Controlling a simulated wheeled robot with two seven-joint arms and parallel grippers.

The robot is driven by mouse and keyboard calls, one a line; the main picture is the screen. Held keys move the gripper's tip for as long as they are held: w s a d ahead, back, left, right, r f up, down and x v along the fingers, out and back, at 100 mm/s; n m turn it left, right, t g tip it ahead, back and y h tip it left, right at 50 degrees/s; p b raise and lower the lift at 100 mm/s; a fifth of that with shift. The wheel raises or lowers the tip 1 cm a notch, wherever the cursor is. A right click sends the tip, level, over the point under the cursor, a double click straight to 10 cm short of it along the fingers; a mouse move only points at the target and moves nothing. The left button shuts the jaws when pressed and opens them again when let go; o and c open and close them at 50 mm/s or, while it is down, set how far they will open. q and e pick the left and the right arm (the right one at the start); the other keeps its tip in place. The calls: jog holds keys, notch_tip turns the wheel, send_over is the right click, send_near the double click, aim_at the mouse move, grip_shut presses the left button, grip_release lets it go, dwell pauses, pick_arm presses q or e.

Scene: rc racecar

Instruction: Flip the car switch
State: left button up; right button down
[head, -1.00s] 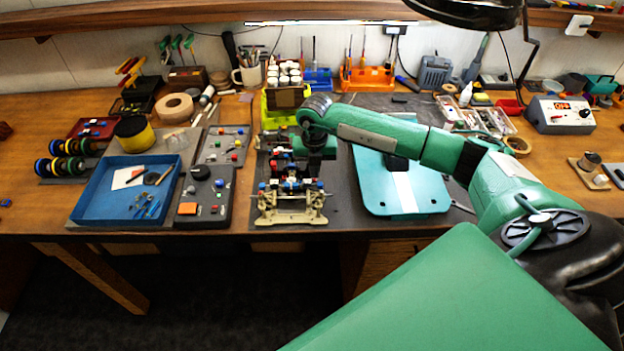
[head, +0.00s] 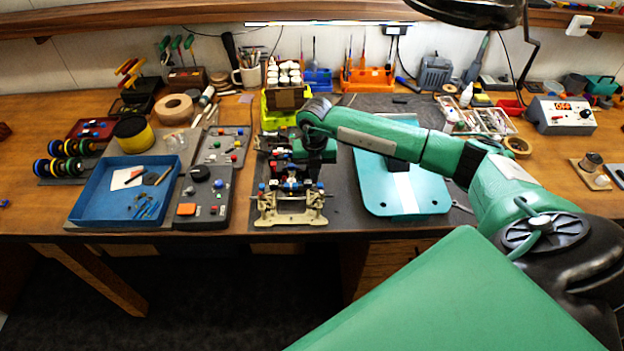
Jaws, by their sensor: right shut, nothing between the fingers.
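The car chassis (head: 290,208) stands on the dark mat near the front edge of the workbench, with blue, red and black parts on it. The switch is too small to make out. My right arm comes in from the right, and its wrist hangs over the far part of the chassis. My right gripper (head: 297,172) points down among the chassis parts; its fingers are small, partly hidden and shut with nothing between them. I cannot tell whether they touch the car. The teal car body shell (head: 402,190) lies to the right of the chassis. My left gripper is not in view.
A blue tray (head: 88,219) with small tools and dark part panels (head: 203,210) lie left of the chassis. A power supply (head: 561,115) stands at the right. The mat between chassis and shell is mostly clear.

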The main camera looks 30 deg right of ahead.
notch_tip(320, 180, up, 7)
jog(key=p, duration=0.3)
jog(key=shift+f, duration=0.1)
dwell(0.7)
